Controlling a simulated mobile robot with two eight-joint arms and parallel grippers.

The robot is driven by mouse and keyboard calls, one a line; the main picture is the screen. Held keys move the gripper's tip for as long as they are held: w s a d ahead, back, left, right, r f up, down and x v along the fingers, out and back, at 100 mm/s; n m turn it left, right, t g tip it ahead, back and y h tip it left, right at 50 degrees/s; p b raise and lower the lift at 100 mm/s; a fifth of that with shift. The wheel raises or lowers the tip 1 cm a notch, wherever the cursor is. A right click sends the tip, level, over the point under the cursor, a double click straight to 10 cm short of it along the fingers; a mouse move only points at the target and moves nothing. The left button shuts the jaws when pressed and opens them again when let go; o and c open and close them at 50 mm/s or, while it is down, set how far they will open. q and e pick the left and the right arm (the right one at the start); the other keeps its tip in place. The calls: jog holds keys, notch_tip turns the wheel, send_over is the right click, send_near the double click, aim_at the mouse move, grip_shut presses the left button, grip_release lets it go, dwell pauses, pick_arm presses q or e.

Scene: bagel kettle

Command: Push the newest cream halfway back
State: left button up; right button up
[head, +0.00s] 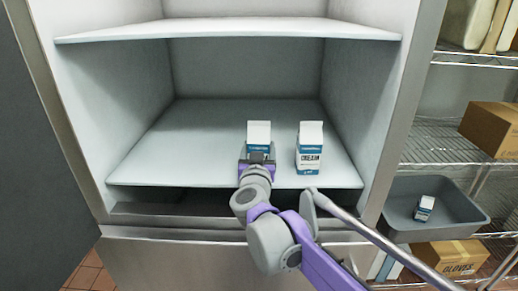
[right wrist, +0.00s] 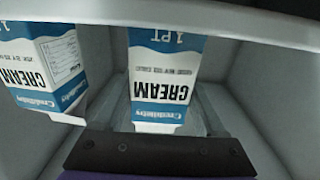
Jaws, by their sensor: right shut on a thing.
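A white and blue cream carton (head: 259,133) stands upright on the fridge's lower shelf, left of a second cream carton (head: 309,148). My right gripper (head: 257,158) is at the front of the left carton, shut on it, and hides its lower part. In the right wrist view, which shows the cartons upside down, this carton (right wrist: 163,75) is straight ahead of the gripper (right wrist: 155,145). The second carton (right wrist: 48,68) is beside it at the left there. A third small carton (head: 424,207) lies in a grey bin at right. My left gripper is not in view.
The fridge shelf (head: 190,145) is clear behind and left of the cartons. An upper shelf (head: 230,28) hangs above. The grey bin (head: 392,208), a brown box (head: 492,127) and a gloves box (head: 452,257) are on a wire rack at right.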

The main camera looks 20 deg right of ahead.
grip_shut()
jog(key=o, duration=0.9)
grip_release()
